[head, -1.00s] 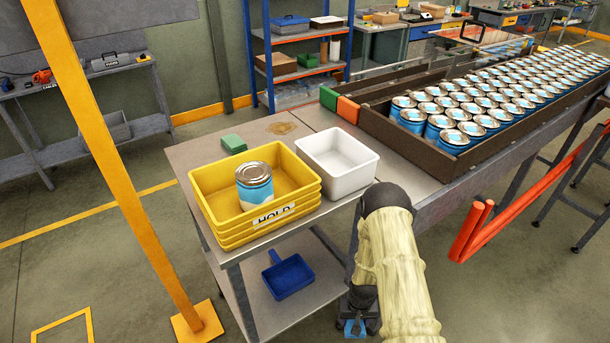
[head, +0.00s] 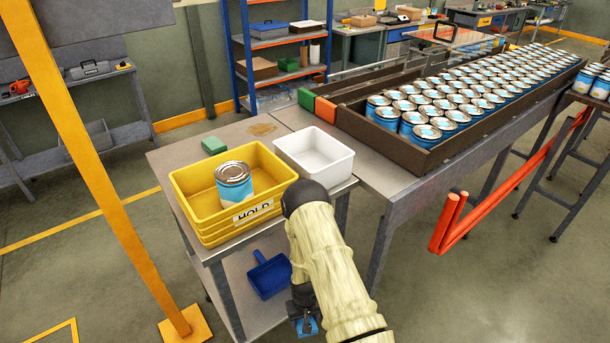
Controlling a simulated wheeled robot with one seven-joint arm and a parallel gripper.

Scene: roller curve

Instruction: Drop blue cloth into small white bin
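The small white bin (head: 314,158) stands empty on the metal table, right of the yellow bin. My gripper (head: 305,316) is low in the head view, in front of the table's right side and below its top. A small patch of blue cloth (head: 309,326) shows at its fingers and moves with it, so it looks shut on the cloth. The fingertips are small and partly hidden by my arm. The rest of the cloth is hard to make out.
The yellow HOLD bin (head: 202,210) holds one blue-and-white can (head: 234,182). A green block (head: 214,145) lies behind it. A blue dustpan (head: 268,274) lies on the lower shelf. A tray (head: 350,122) of many cans stands right of the white bin. An orange rail (head: 447,222) is at right.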

